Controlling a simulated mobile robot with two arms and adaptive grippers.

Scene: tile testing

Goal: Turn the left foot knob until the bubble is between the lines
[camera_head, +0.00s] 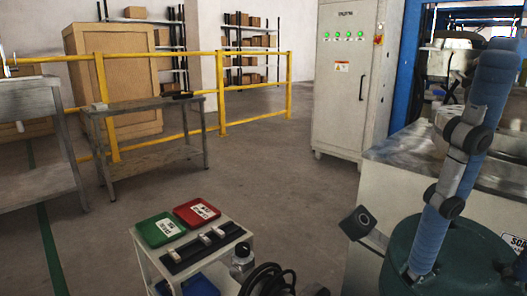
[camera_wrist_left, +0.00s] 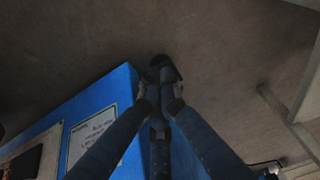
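In the left wrist view, my left gripper (camera_wrist_left: 160,95) has dark fingers that come together near the picture's middle. A small dark round piece (camera_wrist_left: 166,68) shows just beyond the fingertips. It may be the foot knob, but it is too dark to tell, and I cannot tell whether the fingers touch it. A blue body (camera_wrist_left: 122,82) with a white label (camera_wrist_left: 92,135) stands close by on the left. No bubble or lines can be made out in either view. Neither gripper can be made out in the head view.
A small white cart (camera_head: 150,262) carries a green tray (camera_head: 160,229), a red tray (camera_head: 197,211) and a black strip (camera_head: 203,248). A dark green drum (camera_head: 450,262) and a grey cabinet (camera_head: 345,80) are at right. A yellow railing (camera_head: 255,87) crosses the back; open floor lies before it.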

